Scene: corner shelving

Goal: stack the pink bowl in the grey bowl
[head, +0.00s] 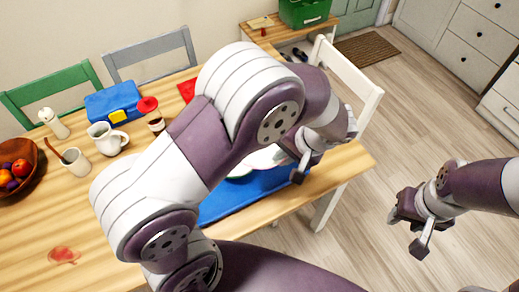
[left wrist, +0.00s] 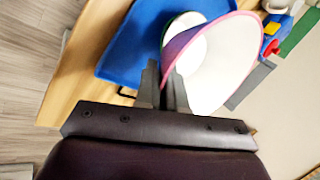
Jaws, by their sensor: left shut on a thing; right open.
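My left gripper (head: 302,166) is over the right part of the table and is shut on the pink bowl. In the left wrist view the gripper (left wrist: 163,88) grips the edge of the pink bowl (left wrist: 235,60), which has a white inside and a pink rim and looks tilted. In the head view my left arm hides most of the bowl; a white surface (head: 266,158) shows beside the gripper. I cannot make out the grey bowl for sure. My right gripper (head: 416,232) is open and empty, off the table over the floor.
A blue tray (head: 222,205) lies under my left arm, with a green-edged item (left wrist: 168,28) partly hidden by the bowl. A blue box (head: 112,103), white jug (head: 106,137), mug (head: 75,162) and fruit bowl (head: 38,160) stand left. A white chair (head: 345,70) stands behind the table's right end.

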